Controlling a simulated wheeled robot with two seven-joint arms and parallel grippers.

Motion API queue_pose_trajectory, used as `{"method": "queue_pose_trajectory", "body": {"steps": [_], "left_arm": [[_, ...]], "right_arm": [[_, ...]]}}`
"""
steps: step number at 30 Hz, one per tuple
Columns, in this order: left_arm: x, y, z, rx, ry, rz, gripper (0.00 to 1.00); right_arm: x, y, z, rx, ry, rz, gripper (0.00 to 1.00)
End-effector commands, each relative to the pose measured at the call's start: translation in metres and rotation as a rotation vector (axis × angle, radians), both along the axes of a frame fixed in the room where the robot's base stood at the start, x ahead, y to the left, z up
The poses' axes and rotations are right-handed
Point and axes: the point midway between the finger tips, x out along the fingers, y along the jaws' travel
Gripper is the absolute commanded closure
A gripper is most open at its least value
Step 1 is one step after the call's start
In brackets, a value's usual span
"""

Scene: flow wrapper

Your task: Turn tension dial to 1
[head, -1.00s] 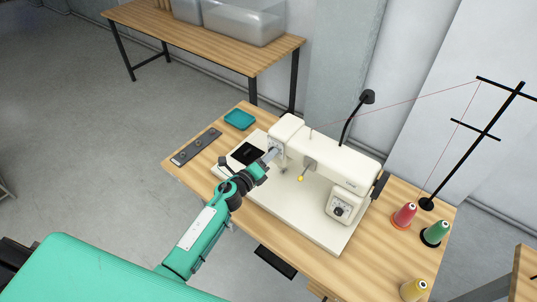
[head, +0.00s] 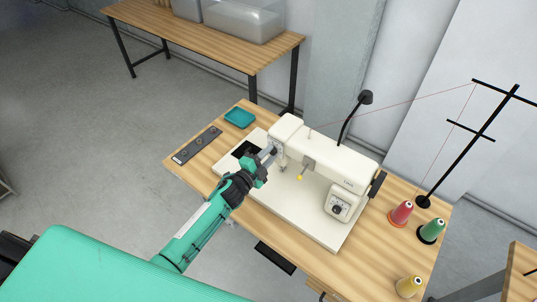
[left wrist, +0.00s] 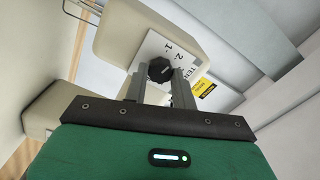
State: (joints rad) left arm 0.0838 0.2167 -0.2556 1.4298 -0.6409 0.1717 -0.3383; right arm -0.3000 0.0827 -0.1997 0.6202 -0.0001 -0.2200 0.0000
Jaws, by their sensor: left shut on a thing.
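The cream sewing machine (head: 325,158) stands on the wooden table. On its left end face is a white plate (left wrist: 157,46) with the numbers 1 and 2 and partly hidden lettering. The tension dial (left wrist: 160,69), a dark faceted knob, sits on this plate. My left gripper (head: 269,153) reaches the end face from the left. In the left wrist view its fingers (left wrist: 158,88) are shut on the dial, one on each side. I cannot tell which number the dial points to. My right gripper is not in view.
A teal tray (head: 240,118) and a dark strip with several small parts (head: 197,145) lie on the table to the left. Red (head: 400,213), green (head: 431,231) and yellow (head: 408,287) thread cones stand at right, near a black thread stand (head: 470,147).

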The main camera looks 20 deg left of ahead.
Motion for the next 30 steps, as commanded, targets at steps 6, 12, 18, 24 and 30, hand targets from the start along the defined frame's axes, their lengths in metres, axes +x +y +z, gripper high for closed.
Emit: {"method": "queue_pose_trajectory", "body": {"steps": [6,12,18,24,30], "left_arm": [[-0.0003,0.0007,-0.0004,-0.163,0.063,0.001,0.96],[-0.0001,0.0008,-0.0004,-0.275,0.103,0.001,0.96],[-0.0001,0.0008,-0.0005,-0.342,0.127,0.001,0.96],[-0.0002,0.0007,-0.0007,-0.370,0.137,0.001,0.96],[-0.0002,0.0007,-0.0009,-0.373,0.138,0.001,0.96]], "right_arm": [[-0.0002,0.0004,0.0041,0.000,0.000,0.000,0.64],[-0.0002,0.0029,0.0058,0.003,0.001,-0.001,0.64],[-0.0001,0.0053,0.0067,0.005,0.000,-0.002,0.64],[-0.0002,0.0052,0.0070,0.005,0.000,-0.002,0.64],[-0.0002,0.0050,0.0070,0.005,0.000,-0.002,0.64]]}}
